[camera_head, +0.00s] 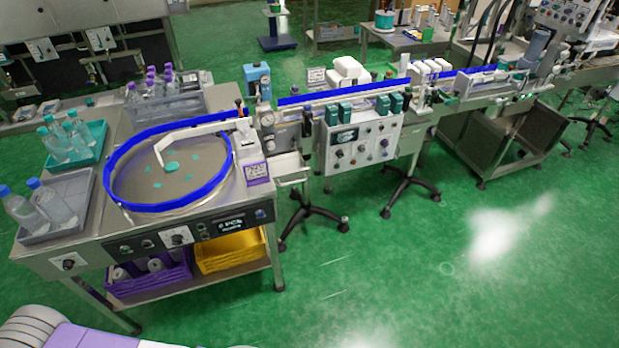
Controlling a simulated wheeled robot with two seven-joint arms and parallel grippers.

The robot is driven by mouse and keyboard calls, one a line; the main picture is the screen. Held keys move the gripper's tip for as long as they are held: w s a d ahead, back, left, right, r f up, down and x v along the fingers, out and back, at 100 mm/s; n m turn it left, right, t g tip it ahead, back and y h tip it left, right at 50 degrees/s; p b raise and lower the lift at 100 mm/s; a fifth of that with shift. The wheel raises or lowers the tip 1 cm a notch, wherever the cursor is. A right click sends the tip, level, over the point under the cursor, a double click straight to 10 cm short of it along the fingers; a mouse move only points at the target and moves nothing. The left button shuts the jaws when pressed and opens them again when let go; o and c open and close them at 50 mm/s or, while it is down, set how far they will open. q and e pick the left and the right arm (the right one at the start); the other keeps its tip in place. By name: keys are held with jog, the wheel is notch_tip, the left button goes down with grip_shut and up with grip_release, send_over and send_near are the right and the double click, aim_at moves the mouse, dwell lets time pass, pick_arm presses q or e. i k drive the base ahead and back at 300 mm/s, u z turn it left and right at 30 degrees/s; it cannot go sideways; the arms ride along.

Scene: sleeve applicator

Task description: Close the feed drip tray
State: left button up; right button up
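What looks like the feed drip tray (289,168) is a small, pale metal tray. It juts out toward the front from under the start of the conveyor, just right of the round feed table (170,190). Its open top and front lip show, so it appears pulled out. Neither of my grippers is in view. Only white and purple parts of my own body show at the bottom left, well in front of the feed table.
A control box (358,143) hangs on the conveyor right of the tray. Stand feet (312,215) spread over the floor below. Bottles stand in a grey tray (60,212) and a teal tray (85,155). The green floor at front right is clear.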

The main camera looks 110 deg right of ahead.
aim_at(286, 169)
jog(key=k, duration=0.1)
jog(key=z, duration=3.6)
jog(key=i, duration=1.05)
jog(key=u, duration=1.25)
jog(key=i, duration=0.5)
